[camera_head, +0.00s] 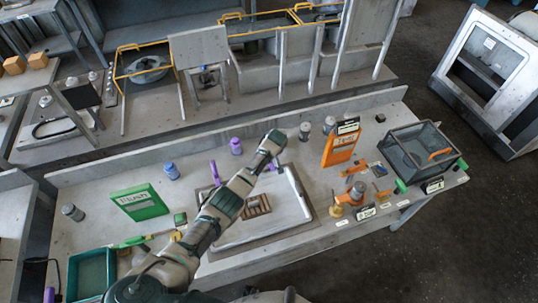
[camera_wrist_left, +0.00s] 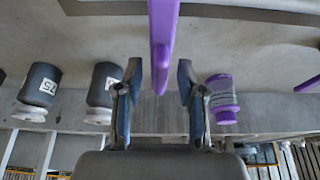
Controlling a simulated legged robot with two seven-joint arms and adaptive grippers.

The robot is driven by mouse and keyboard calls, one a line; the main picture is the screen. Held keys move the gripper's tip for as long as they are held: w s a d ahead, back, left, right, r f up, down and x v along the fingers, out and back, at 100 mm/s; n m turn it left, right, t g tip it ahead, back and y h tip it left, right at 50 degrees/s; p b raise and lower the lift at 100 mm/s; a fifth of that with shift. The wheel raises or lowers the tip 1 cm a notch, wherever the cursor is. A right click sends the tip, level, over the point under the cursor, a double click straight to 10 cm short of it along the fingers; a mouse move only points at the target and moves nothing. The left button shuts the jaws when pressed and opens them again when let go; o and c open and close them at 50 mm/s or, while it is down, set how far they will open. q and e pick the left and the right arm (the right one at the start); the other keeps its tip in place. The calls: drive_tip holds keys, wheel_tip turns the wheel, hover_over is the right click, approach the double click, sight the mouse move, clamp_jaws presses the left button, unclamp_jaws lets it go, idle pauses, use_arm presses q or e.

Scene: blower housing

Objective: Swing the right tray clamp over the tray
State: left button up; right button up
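The grey tray (camera_head: 287,203) lies in the middle of the bench with a brown slotted part (camera_head: 257,206) in it. A purple clamp (camera_head: 215,172) stands at its left far edge. My left arm reaches across the tray, and its gripper (camera_head: 272,142) is beyond the tray's far right part. In the left wrist view my left gripper (camera_wrist_left: 158,68) is open. A purple bar (camera_wrist_left: 161,40), which looks like the right clamp, runs between its fingers with gaps on both sides. In the head view my arm mostly hides this clamp. My right gripper is not in view.
A purple bottle (camera_head: 236,146) and grey bottles (camera_head: 305,131) stand along the back of the bench; the purple bottle (camera_wrist_left: 222,98) is close beside a finger. An orange sign (camera_head: 341,146), a green sign (camera_head: 139,202) and a clear bin (camera_head: 418,150) stand further out.

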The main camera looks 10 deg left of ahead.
use_arm(q)
drive_tip(key=shift+w+r, duration=0.1)
drive_tip(key=shift+r, duration=0.05)
drive_tip(key=shift+d+r, duration=0.15)
drive_tip(key=shift+r, duration=0.3)
drive_tip(key=v, duration=1)
drive_tip(key=shift+s+r, duration=0.3)
drive_tip(key=shift+r, duration=0.05)
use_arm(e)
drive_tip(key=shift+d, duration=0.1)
use_arm(q)
drive_tip(key=shift+d, duration=0.1)
